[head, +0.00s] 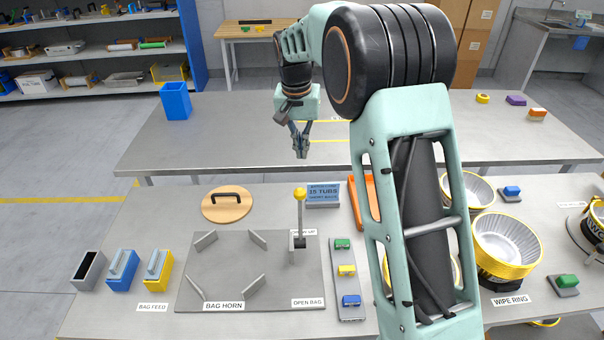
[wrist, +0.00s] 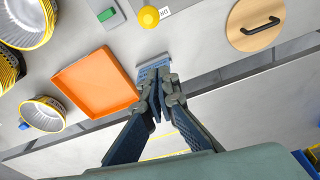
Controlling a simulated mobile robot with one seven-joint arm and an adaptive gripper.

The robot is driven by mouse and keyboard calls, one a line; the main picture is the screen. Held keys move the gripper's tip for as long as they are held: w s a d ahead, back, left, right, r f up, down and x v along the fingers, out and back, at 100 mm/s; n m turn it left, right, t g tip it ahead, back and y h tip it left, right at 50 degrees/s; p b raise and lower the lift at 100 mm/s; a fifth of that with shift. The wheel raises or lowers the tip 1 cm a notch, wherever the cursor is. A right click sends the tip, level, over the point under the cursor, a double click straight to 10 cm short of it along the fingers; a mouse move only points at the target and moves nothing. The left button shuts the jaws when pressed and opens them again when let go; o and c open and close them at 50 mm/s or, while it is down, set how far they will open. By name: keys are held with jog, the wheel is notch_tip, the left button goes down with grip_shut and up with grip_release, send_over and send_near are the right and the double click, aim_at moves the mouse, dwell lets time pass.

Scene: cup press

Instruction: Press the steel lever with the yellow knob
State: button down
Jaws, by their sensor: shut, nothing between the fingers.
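The steel lever (head: 301,222) stands upright on the right part of the grey base plate (head: 205,282) marked BAG HORN and OPEN BAG. Its yellow knob (head: 300,194) is at the top. The knob also shows at the top of the wrist view (wrist: 149,16), apart from my fingers. My gripper (head: 301,155) is shut and empty. In the head view it appears above and beyond the lever, over the far bench side. In the wrist view my fingertips (wrist: 160,82) overlap the blue sign in the picture; I cannot tell how high they are above it.
A blue sign (head: 323,194) stands just behind the lever. An orange tray (wrist: 97,83) lies beside it. A round wooden lid (head: 227,205) with a black handle lies left of the lever. Ringed tubs (head: 505,245) stand at the right. My arm hides part of the bench.

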notch_tip(320, 180, down, 9)
jog(key=s+p, duration=0.2)
jog(key=shift+s, duration=0.25)
dwell(0.3)
jog(key=shift+b, duration=0.3)
